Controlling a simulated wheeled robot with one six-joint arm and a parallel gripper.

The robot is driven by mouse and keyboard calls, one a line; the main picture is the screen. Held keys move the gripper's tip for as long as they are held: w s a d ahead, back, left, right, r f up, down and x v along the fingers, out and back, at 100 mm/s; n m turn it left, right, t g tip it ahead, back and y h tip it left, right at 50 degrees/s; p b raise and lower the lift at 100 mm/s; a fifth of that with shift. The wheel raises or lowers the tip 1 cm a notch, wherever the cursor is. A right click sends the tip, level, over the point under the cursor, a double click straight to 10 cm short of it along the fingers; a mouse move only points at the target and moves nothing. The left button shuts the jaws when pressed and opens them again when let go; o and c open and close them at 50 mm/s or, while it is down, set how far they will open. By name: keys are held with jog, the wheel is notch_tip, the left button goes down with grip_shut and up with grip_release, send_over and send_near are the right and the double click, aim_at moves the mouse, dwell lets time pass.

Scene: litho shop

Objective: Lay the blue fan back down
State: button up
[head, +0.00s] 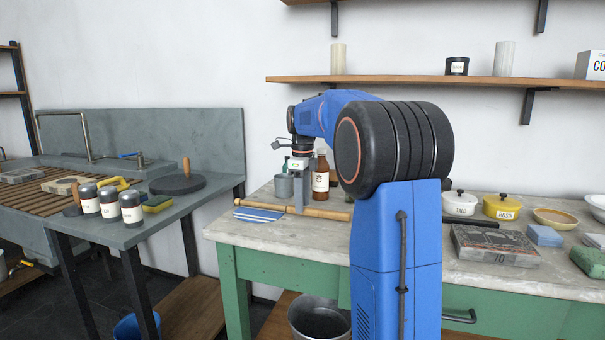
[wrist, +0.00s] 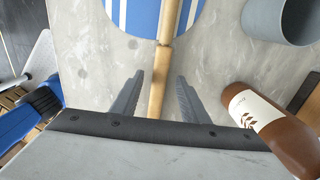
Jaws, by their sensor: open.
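The blue fan (head: 258,214), with white stripes, lies flat on the left end of the pale stone-topped bench (head: 232,228). In the wrist view the fan (wrist: 142,18) is at the top, partly cut off by the frame. Its wooden handle (wrist: 157,92) runs down toward me between my fingers. My gripper (wrist: 159,80) is open, with one finger on each side of the handle and visible gaps at both sides. In the head view my gripper (head: 299,208) points down at the handle (head: 325,213).
A brown bottle (head: 321,172) and a grey cup (head: 284,187) stand close behind the handle. A printed block (head: 495,246) and lidded pots (head: 502,206) are farther right. A metal bucket (head: 320,318) is below the bench.

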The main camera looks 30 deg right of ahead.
notch_tip(320, 180, up, 16)
dwell(0.5)
dwell(0.4)
jog(key=s+a+f+n+t, duration=0.1)
jog(key=s+a+f+n, duration=0.4)
jog(key=s+a+n, duration=0.3)
jog(key=s+a+f+n+t, duration=0.2)
jog(key=s+a+f+n, duration=0.4)
jog(key=s, duration=0.4)
jog(key=s+a+f+n+t, duration=0.1)
jog(key=s+a+f+n, duration=0.3)
jog(key=s+f+n, duration=0.3)
jog(key=s+a+f+n, duration=0.4)
jog(key=s+f+n, duration=0.3)
jog(key=s+f, duration=0.3)
notch_tip(320, 180, down, 2)
jog(key=shift+t, duration=0.4)
